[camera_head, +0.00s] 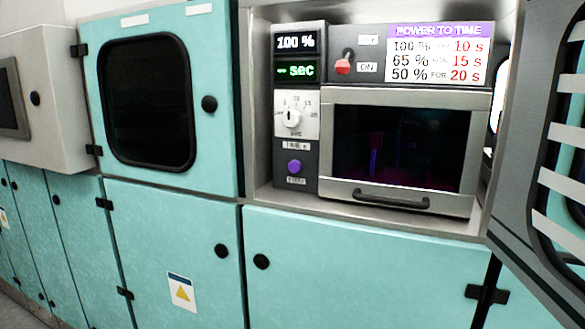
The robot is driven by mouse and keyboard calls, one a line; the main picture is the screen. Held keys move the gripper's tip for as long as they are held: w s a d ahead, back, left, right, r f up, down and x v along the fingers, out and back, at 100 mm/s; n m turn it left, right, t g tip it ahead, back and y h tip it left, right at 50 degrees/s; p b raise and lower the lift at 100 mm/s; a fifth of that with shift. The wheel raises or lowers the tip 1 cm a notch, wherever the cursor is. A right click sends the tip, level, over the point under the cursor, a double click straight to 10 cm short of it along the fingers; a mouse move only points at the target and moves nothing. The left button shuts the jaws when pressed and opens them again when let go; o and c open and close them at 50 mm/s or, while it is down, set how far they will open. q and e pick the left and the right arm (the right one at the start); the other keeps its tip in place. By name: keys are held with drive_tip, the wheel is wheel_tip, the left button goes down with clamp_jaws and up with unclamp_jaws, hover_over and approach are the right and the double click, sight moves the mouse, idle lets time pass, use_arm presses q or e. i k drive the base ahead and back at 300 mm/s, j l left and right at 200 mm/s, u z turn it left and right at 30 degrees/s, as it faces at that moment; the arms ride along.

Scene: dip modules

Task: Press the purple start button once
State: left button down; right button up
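The purple start button (294,167) is a round knob low on the dark control panel (297,100) of a built-in oven-like unit. Above it sits a white timer dial (292,116). The upper display (296,42) reads "100 %" and the lower green display (295,70) reads "-- sec", its first characters hard to read. A red toggle switch (343,66) sits right of the displays, next to an "ON" label. Neither of my grippers is in view, and nothing covers the button.
The unit's door (396,148) is shut, with a dark window and a black handle (391,200). A sign (438,54) lists power and time. An open cabinet door (545,150) stands at the right. Teal cabinets (365,270) lie below and left (220,60).

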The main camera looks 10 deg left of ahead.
sight(294, 166)
drive_tip(key=i+u, duration=0.15)
drive_tip(key=u, duration=0.9)
drive_tip(key=i+l+u, duration=0.3)
drive_tip(key=u, duration=0.15)
drive_tip(key=i+l+u, duration=0.45)
drive_tip(key=k+l, duration=0.15)
drive_tip(key=k, duration=0.05)
